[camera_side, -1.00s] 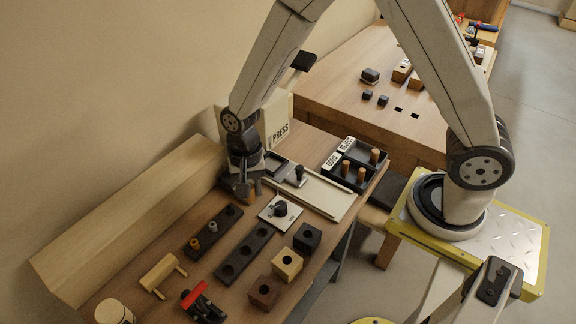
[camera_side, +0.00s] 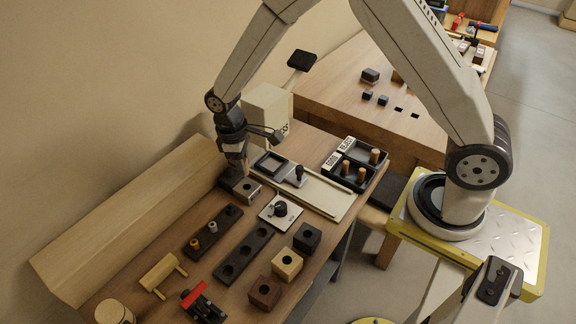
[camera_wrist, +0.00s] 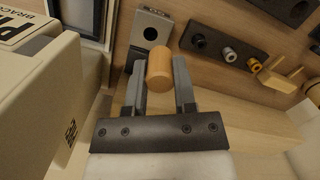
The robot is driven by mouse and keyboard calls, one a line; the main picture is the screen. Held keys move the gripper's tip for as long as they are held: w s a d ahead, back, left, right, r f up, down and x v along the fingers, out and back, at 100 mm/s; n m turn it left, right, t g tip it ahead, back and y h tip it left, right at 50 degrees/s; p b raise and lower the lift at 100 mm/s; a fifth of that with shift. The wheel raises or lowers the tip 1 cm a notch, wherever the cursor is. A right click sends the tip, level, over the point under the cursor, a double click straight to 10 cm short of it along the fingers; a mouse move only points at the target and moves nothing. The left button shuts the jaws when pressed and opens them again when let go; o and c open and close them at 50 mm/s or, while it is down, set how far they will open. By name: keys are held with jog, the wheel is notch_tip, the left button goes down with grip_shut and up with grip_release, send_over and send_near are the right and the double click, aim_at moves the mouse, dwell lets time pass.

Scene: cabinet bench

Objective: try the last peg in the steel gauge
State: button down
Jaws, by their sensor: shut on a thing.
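My gripper (camera_side: 238,170) is shut on an orange-tan wooden peg (camera_wrist: 160,70), held between both fingers in the wrist view. The steel gauge (camera_side: 246,188) is a grey block with a dark round hole, on the bench just below my gripper. It also shows in the wrist view (camera_wrist: 152,19), beyond the peg's far end. The peg appears to be clear of the gauge and its hole; the exact gap cannot be told. In the side view the peg is hardly distinguishable at the fingertips.
The GOOD and REJECT tray (camera_side: 334,179) holds two pegs in the GOOD compartment and one in the REJECT compartment. A cream press (camera_side: 266,108) stands behind my gripper. A dark holed rack (camera_side: 243,258), a rack with small bushings (camera_side: 228,222) and a knob plate (camera_side: 268,214) are nearby.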

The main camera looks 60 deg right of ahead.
jog(key=shift+w+d+n, duration=0.55)
jog(key=shift+d+n, duration=0.1)
jog(key=shift+n, duration=0.65)
jog(key=shift+f, duration=0.25)
jog(key=shift+f, duration=2.75)
jog(key=shift+f, duration=0.55)
jog(key=shift+r, duration=0.1)
jog(key=shift+r, duration=2.45)
jog(key=shift+r, duration=0.15)
